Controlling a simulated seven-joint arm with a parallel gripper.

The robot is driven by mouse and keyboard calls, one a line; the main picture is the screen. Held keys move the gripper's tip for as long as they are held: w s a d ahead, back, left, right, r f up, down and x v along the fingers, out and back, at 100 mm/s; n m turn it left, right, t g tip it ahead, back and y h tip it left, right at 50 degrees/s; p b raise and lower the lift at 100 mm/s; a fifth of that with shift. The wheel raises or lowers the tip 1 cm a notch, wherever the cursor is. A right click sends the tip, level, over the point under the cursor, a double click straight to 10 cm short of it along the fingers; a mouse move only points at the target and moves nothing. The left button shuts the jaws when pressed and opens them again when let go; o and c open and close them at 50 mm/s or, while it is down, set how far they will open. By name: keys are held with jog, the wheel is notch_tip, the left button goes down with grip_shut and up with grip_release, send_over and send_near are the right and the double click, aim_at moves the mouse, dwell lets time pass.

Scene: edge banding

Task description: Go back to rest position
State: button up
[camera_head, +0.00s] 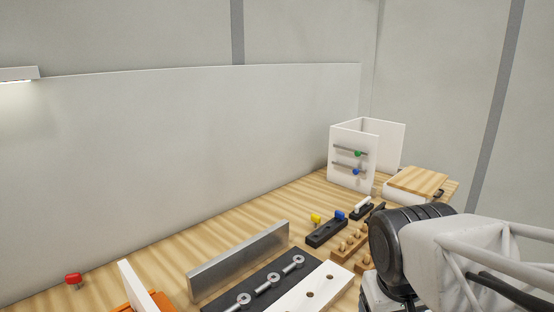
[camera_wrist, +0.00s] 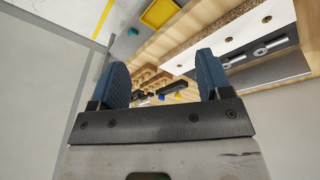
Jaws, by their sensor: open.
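My gripper (camera_wrist: 162,78) shows in the wrist view with its two blue-padded fingers spread wide apart. It is open, and nothing is between the fingertips. It hangs clear of the wooden table (camera_wrist: 203,30), with the table's objects seen beyond it. In the head view my arm comes in at the lower right and the fingers are out of sight. The arm covers part of the table (camera_head: 225,229) there.
A white box (camera_head: 352,174) stands at the back right. A yellow bin (camera_wrist: 159,13) shows in the wrist view. A grey wall (camera_head: 180,160) runs behind the table.

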jog(key=shift+s+d+f+m+y, duration=0.1)
jog(key=shift+s+f+m+y, duration=0.15)
jog(key=shift+s, duration=0.4)
jog(key=shift+s+f+m+y, duration=0.15)
jog(key=shift+s+m, duration=0.2)
jog(key=shift+s, duration=0.25)
dwell(0.3)
